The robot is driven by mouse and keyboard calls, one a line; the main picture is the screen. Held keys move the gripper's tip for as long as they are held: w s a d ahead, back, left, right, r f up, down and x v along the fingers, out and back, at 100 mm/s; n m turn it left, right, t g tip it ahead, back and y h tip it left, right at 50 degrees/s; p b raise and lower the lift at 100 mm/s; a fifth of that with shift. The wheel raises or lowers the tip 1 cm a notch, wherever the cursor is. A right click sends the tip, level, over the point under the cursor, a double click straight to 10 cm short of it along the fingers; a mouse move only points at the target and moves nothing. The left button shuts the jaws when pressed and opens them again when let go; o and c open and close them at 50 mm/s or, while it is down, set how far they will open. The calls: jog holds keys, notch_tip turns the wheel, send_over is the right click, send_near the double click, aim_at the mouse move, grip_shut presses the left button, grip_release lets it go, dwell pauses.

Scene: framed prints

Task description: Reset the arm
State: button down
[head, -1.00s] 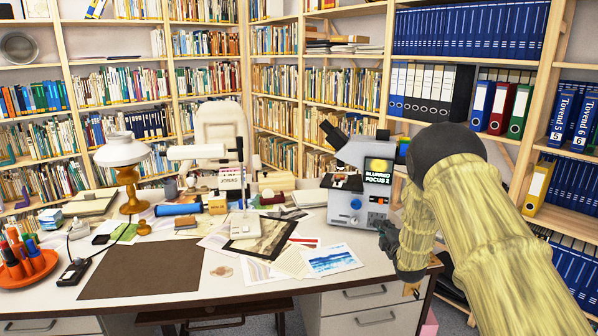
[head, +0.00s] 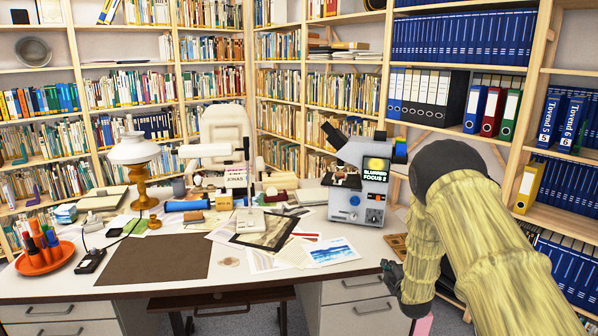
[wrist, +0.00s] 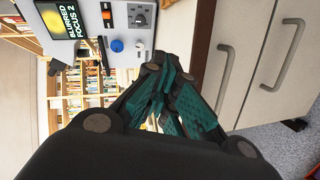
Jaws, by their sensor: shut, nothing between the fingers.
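My arm, in a straw-coloured sleeve (head: 480,240) with a dark round joint, fills the right side of the head view. My gripper (head: 388,275) is small and dark there, beside the right front of the desk, and partly hidden by the arm. In the wrist view my gripper (wrist: 166,80) shows its teal and black fingers drawn together, with nothing held between them. The desk's drawer fronts (wrist: 265,60) are to the right of the fingers in that view.
The desk (head: 40,285) carries a microscope (head: 352,190), prints (head: 330,252), a lamp (head: 133,150) and an orange tray of pens (head: 62,262). The microscope stands near the desk's right end, close to my arm. Bookshelves (head: 383,60) line the walls.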

jog(key=s+a+f+m+g, duration=0.1)
jog(key=s+f+m+g, duration=0.3)
jog(key=s+f, duration=0.9)
jog(key=s+a+f+m+g, duration=0.1)
jog(key=s+f+m+g, duration=0.35)
jog(key=s+f, duration=0.85)
jog(key=s+a+m+g, duration=0.2)
jog(key=s, duration=1.1)
jog(key=s+a+r+m+g+p, duration=0.1)
jog(key=s+a+m+g, duration=0.1)
jog(key=s, duration=1)
jog(key=s+a+r+m+g, duration=0.1)
jog(key=s+a+m+g, duration=0.1)
jog(key=s, duration=1.1)
jog(key=shift+s+r+m+g, duration=0.25)
jog(key=shift+m+g, duration=0.3)
jog(key=shift+m, duration=0.3)
